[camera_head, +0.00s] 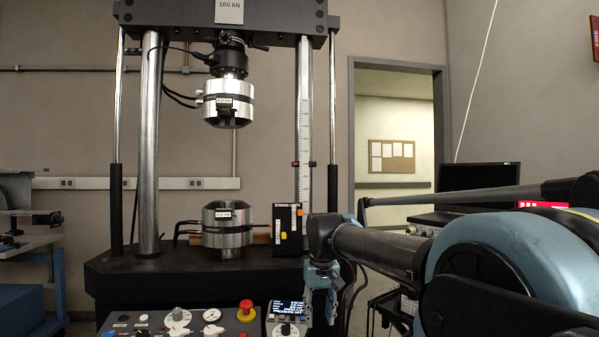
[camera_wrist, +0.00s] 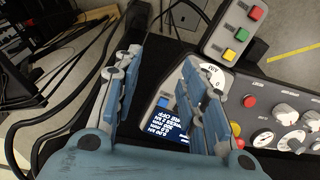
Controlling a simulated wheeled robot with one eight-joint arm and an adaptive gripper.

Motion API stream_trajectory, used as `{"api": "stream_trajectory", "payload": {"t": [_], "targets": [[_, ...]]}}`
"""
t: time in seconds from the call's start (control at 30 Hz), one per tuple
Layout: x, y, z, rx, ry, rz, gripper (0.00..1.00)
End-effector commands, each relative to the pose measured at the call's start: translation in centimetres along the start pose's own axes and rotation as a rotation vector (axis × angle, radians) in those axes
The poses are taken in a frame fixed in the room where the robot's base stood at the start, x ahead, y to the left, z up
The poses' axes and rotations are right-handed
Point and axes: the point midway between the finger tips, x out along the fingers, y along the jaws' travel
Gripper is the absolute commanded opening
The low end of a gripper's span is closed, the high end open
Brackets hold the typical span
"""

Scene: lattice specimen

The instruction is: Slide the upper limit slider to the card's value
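My gripper (camera_head: 321,288) hangs beside the console's right end in the head view. In the wrist view its two blue fingers (camera_wrist: 160,68) are spread apart with nothing between them. A pale graduated column (camera_head: 304,118) stands at the right of the test frame, with a small red-and-dark clamp (camera_head: 296,164) at mid height. Left of its foot is a black box (camera_head: 287,245) with a pale scale strip, an orange tab (camera_head: 299,212) and a yellow tab (camera_head: 284,236). I cannot tell for sure which marker is the upper limit slider. No value card is readable.
The console (camera_head: 190,320) has knobs and a red emergency button (camera_head: 246,310). A handset with a lit display (camera_head: 288,308) sits close by my gripper. The wrist view shows a button box (camera_wrist: 235,33) and loose black cables (camera_wrist: 60,110). Machine grips (camera_head: 228,226) stand left.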

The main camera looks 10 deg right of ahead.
Motion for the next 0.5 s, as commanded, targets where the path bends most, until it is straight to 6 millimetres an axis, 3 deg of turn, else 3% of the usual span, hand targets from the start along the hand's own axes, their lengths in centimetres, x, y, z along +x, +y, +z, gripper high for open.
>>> {"api": "stream_trajectory", "payload": {"t": [0.1,0.5], "targets": [[-4.8,0.1,-4.2,0.003,-0.013,0.0,0.38],[-18.3,0.4,-16.5,0.008,-0.06,-0.001,0.38]]}}
